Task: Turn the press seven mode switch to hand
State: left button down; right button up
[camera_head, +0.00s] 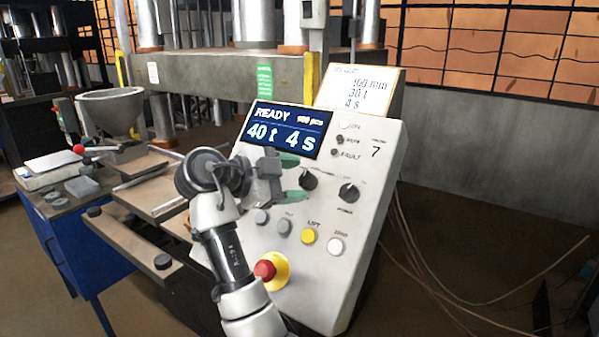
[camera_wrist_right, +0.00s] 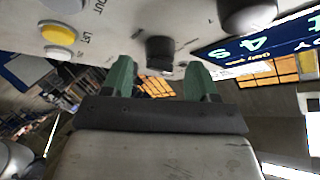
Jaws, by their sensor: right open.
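The sloped white control panel (camera_head: 322,262) is marked 7. Two black rotary knobs sit on it: a left knob (camera_head: 308,180) and a right knob (camera_head: 348,193). Their small labels are too blurred to read, so I cannot tell which is the mode switch. My right gripper (camera_head: 302,180) is open in front of the panel, its green fingertips above and below the left knob. In the right wrist view, a dark knob (camera_wrist_right: 160,52) shows between the spread fingers (camera_wrist_right: 160,80); contact cannot be told. My left gripper is not in view.
A display (camera_head: 288,130) reads READY, 40 t, 4 s. Below the knobs are a yellow button (camera_head: 308,236), a white button (camera_head: 335,246), grey buttons (camera_head: 284,225) and a red emergency stop (camera_head: 265,270). A white card (camera_head: 360,90) stands above; cables (camera_head: 430,270) hang right.

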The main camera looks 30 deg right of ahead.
jog(key=shift+x, duration=0.95)
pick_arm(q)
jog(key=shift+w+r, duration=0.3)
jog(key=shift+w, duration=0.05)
pick_arm(e)
jog(key=shift+c, duration=0.2)
